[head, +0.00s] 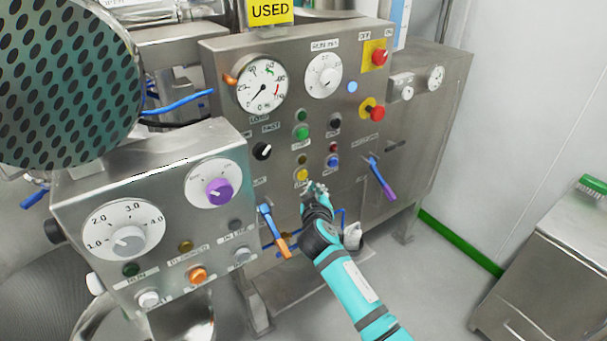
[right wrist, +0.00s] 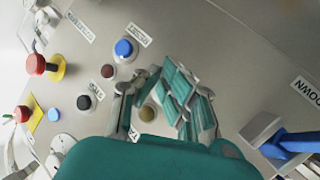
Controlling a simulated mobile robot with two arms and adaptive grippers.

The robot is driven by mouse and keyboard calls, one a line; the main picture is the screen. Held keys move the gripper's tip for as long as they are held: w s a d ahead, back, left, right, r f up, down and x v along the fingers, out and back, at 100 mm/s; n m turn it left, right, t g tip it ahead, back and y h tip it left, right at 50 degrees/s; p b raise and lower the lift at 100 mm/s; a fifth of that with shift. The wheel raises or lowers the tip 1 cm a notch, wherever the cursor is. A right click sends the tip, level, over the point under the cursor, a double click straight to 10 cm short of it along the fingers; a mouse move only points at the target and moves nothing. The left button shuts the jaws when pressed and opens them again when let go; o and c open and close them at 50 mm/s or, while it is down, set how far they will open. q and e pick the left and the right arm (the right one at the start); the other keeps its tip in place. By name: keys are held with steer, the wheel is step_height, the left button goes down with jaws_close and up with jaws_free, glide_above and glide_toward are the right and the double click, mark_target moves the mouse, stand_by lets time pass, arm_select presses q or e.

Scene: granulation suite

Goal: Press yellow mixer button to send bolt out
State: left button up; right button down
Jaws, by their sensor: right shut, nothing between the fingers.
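The yellow button (head: 302,174) is low on the mixer's steel control panel (head: 400,110), below a dark olive lamp (head: 302,159). My right gripper (head: 316,187) is shut and empty, with its fingertips just right of and slightly below the yellow button in the head view. Whether it touches the button cannot be told. In the right wrist view, the shut fingers (right wrist: 160,98) point at the panel beside an olive lamp (right wrist: 147,113), and they largely hide the button area. No bolt is visible. My left gripper is not in view.
A blue button (head: 333,161) sits to the right, and a green one (head: 301,132) above. A blue-orange lever (head: 275,232) and a blue-purple lever (head: 381,178) stick out on either side. A second control box (head: 160,220) stands front left. Open floor lies at the right.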

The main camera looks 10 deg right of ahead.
steer(key=s, duration=0.1)
steer(key=s+d+p, duration=0.1)
steer(key=s, duration=0.1)
steer(key=shift+s+d+r, duration=0.1)
steer(key=shift+s, duration=0.05)
stand_by(1.9)
steer(key=s+f+n+g+y, duration=0.15)
steer(key=s+f, duration=0.45)
steer(key=f, duration=0.6)
steer(key=s+f+g+b, duration=0.1)
steer(key=s+f+g, duration=0.2)
steer(key=s+f, duration=0.55)
steer(key=s+f+g+y, duration=0.1)
steer(key=s+f+g, duration=0.15)
steer(key=f, duration=1.15)
steer(key=s+d+f+g, duration=0.1)
steer(key=s+f, duration=0.5)
steer(key=s, duration=0.8)
steer(key=s+d+f+m+g+y+b, duration=0.1)
steer(key=s+f+g, duration=0.2)
steer(key=s+f, duration=0.4)
steer(key=s+d+f+g, duration=0.1)
steer(key=s+f, duration=0.6)
steer(key=s, duration=1.3)
steer(key=shift+s+f+g, duration=0.2)
steer(key=shift+s+g, duration=0.1)
steer(key=shift+g, duration=0.5)
